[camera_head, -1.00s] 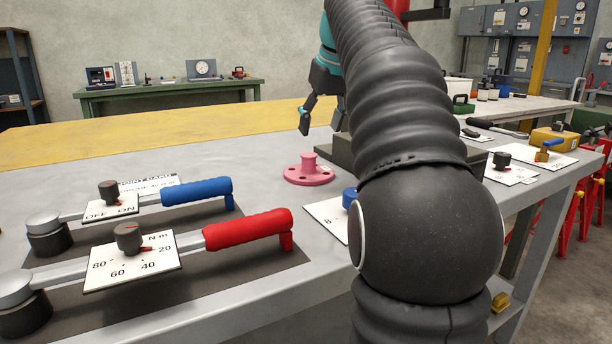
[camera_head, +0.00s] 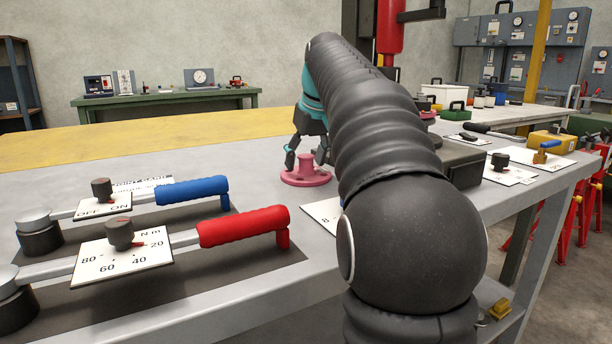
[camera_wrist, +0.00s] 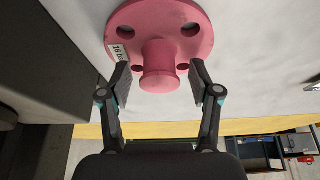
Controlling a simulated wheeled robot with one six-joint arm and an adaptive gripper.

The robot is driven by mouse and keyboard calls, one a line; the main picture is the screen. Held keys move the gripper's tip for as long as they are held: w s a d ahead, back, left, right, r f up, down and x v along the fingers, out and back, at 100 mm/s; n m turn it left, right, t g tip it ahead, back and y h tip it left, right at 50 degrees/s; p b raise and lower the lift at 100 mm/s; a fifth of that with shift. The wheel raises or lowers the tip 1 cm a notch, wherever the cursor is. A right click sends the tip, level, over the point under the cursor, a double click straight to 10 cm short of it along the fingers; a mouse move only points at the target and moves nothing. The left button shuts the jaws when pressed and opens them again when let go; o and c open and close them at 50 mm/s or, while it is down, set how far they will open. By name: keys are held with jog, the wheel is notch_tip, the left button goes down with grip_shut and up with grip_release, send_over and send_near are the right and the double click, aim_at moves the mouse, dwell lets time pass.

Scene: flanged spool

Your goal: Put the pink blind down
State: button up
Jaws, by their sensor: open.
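The pink blind (camera_head: 306,174) is a round flange with bolt holes and a short central stub. It rests flat on the grey bench top. In the wrist view the pink blind (camera_wrist: 159,40) shows its stub pointing toward my gripper, with a small white label near the flange edge. My gripper (camera_head: 306,155) is at the blind in the head view. In the wrist view my gripper (camera_wrist: 160,85) has its two fingers apart, one on each side of the stub, with a visible gap on both sides. The fingers hold nothing.
Two torque-wrench-like tools with a blue handle (camera_head: 192,191) and a red handle (camera_head: 243,226) lie at the front left. A dark block (camera_head: 461,163) stands to the right of the blind, beside my arm. Bare bench top lies left of and behind the blind.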

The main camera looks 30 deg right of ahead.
aim_at(306, 155)
grip_shut()
jog(key=shift+r, duration=0.1)
notch_tip(306, 155, up, 10)
jog(key=p, duration=0.4)
dwell(0.3)
